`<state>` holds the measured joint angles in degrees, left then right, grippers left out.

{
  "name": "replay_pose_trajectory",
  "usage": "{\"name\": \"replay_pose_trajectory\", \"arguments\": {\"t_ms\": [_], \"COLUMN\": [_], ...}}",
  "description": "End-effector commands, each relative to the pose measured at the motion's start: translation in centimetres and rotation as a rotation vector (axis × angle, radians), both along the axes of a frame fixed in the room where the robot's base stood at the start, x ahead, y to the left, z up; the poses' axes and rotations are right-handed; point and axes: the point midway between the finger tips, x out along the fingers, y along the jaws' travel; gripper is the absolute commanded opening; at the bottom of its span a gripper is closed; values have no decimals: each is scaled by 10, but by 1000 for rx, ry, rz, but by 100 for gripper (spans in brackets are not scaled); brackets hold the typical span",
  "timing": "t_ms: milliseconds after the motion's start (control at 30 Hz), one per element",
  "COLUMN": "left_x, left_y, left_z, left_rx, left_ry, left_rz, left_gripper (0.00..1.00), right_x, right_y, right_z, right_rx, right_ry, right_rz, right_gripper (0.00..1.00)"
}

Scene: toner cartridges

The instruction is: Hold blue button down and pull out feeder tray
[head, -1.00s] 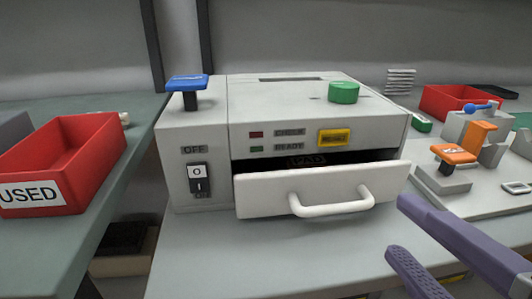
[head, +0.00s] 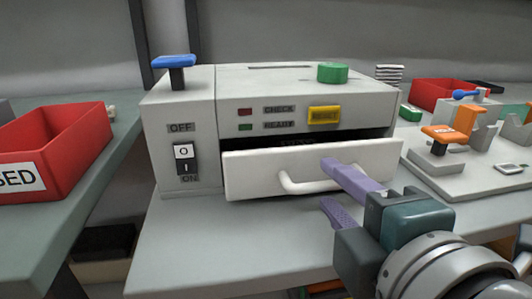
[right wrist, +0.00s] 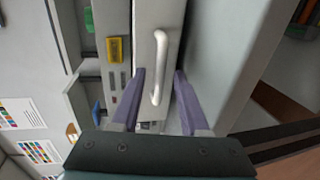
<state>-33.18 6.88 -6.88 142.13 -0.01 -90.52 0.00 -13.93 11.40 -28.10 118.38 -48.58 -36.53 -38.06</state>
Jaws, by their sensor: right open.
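The blue button (head: 173,62) is a flat blue cap on a dark stem, raised on the left top of the white machine (head: 150,130). Nothing touches it. The feeder tray (head: 250,170) sticks partly out of the machine's front, with a dark gap above its front panel. Its white bar handle (head: 290,184) is partly hidden behind my gripper. My right gripper (head: 327,185) is open, with its purple fingers at the handle's right part. In the right wrist view the handle (right wrist: 159,62) lies between the two open fingers (right wrist: 160,74); contact is not clear. My left gripper is out of view.
A red bin (head: 60,140) labelled USED stands on the left table. A green knob (head: 332,72) and a yellow button (head: 324,115) are on the machine. At right are an orange-handled fixture (head: 448,134) and another red bin (head: 436,93). The counter before the machine is clear.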

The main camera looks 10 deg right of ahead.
Motion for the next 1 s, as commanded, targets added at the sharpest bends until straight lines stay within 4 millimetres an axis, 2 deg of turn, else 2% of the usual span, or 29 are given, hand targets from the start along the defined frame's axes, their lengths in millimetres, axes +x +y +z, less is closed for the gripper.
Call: {"name": "replay_pose_trajectory", "arguments": {"t_ms": [333,733,1000], "left_x": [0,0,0], "left_y": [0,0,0], "left_z": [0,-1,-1], "left_rx": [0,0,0], "left_ry": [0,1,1], "left_rz": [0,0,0], "left_gripper": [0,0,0], "right_x": [4,4,4], "right_y": [0,0,0], "right_z": [-1,-1,-1], "right_rx": [1,1,1], "right_ry": [1,1,1], "right_rz": [0,0,0], "right_gripper": [45,0,0]}}
